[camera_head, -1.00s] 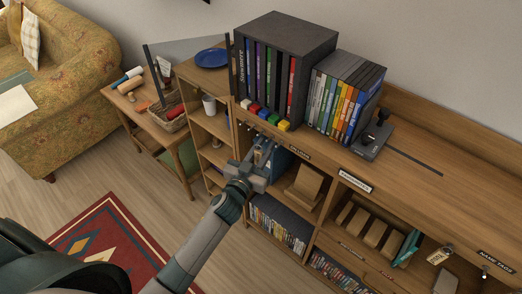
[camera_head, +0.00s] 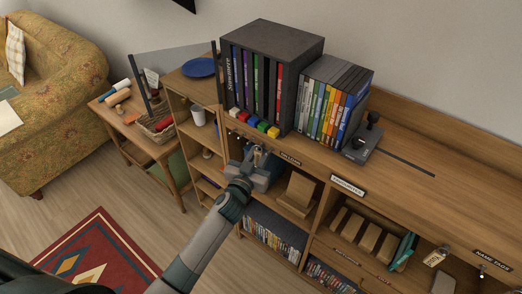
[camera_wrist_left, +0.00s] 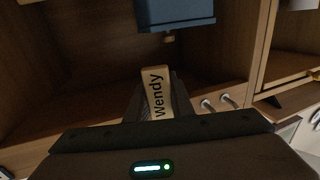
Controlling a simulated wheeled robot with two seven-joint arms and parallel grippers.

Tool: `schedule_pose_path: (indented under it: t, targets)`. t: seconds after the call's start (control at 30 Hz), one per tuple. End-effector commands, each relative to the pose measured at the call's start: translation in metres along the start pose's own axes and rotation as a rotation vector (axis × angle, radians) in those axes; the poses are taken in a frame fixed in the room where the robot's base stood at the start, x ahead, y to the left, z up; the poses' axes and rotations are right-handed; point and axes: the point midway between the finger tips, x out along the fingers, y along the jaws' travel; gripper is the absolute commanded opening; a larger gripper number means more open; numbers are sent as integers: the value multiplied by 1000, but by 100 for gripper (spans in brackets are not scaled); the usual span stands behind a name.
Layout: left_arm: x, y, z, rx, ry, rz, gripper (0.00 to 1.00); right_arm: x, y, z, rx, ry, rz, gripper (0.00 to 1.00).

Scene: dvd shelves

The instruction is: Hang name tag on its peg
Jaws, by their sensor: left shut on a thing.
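The name tag (camera_wrist_left: 155,93) is a pale wooden piece with "Wendy" written on it, seen upright in the left wrist view. My left gripper (camera_wrist_left: 157,92) is shut on it. In the camera_head view the left gripper (camera_head: 257,158) is in front of the shelf unit, just below the counter edge and left of the middle. A small pale piece shows at its jaws there. The "NAME TAGS" label (camera_head: 492,259) is on the counter edge at the far right, with a small peg (camera_head: 482,272) below it. My right gripper is not in view.
A blue box (camera_wrist_left: 176,12) is close ahead of the tag in the wrist view. The counter bears a dark case of discs (camera_head: 268,75), coloured blocks and a row of coloured cases (camera_head: 335,95). A pale tag-like piece (camera_head: 439,255) is under the counter edge, left of the peg.

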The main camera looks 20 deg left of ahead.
Motion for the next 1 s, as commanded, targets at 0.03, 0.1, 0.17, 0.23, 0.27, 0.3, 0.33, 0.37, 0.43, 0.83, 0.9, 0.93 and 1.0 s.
schedule_pose_path:
  t: [0.03,0.1,0.17,0.23,0.27,0.3,0.33,0.37,0.43,0.83,0.9,0.93,1.0]
  targets:
    - [2,0,1,-1,1,0,0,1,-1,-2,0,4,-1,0]
    - [3,1,1,0,1,0,0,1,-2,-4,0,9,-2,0]
    - [4,1,1,0,1,0,0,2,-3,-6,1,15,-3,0]
    - [5,1,1,0,1,0,0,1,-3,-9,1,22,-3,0]
    - [6,2,2,0,0,0,0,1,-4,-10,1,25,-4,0]
    - [6,2,2,-1,0,0,0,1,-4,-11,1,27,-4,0]
    - [6,2,2,-2,0,0,0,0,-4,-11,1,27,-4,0]
    - [7,2,2,-2,0,0,0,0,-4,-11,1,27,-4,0]
    - [7,2,2,0,0,0,0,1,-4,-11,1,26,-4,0]
    - [7,2,2,0,0,0,0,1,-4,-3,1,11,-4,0]
    - [7,2,2,0,0,0,0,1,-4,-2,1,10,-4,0]
    - [7,2,2,0,0,0,0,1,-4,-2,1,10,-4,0]
    - [7,2,2,0,0,0,26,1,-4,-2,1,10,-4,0]
